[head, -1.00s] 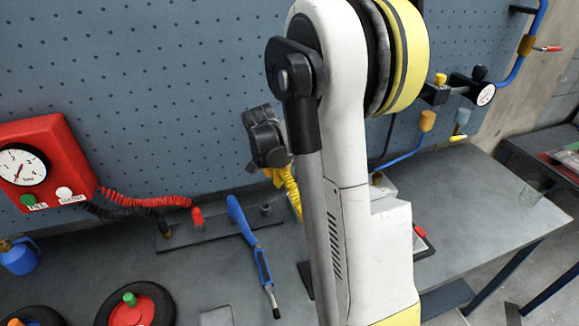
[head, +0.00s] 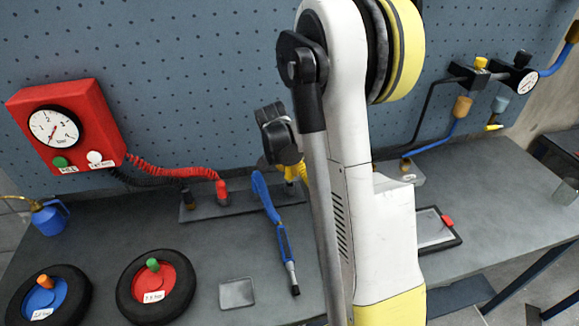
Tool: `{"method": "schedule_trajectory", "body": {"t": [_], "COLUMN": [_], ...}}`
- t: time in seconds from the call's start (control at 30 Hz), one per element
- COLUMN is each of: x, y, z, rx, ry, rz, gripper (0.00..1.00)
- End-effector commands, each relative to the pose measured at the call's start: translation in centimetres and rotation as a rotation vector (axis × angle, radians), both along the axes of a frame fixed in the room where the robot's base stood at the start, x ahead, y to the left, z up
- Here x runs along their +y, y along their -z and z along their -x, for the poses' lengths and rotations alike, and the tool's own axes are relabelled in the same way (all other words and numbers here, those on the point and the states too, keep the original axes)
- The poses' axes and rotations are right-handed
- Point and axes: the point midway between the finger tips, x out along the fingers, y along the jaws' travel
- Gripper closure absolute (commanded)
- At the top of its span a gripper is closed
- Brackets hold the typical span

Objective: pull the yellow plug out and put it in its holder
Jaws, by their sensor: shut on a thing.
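My gripper (head: 288,158) shows as dark jaws left of my white arm, in front of the pegboard and above the dark holder rail (head: 205,210). It is shut on the yellow plug, but the plug's body is mostly hidden. A yellow coiled cord (head: 293,173) shows just under the jaws and runs behind my arm. The rail lies along the back of the bench. A red plug (head: 222,192) and a black plug (head: 188,199) stand in it. The rail's right end is partly covered by the cord and a blue tool. I cannot tell whether the yellow plug touches anything.
A blue-handled tool (head: 275,215) lies by the rail. A red gauge box (head: 85,110), a blue oil can (head: 50,217) and two wheels (head: 125,295) (head: 12,315) are at left. A shallow tray (head: 237,293) lies in front.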

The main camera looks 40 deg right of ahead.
Motion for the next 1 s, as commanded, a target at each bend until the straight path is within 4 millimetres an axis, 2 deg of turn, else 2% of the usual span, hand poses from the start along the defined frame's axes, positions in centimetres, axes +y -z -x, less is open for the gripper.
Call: {"method": "schedule_trajectory", "body": {"t": [0.63, 1.0], "x": [-0.01, 0.00], "y": [0.22, 1.13], "z": [0.01, 0.01], "rx": [0.000, 0.000], "ry": [0.000, 0.000], "rz": [0.000, 0.000], "gripper": [1.00, 1.00]}}
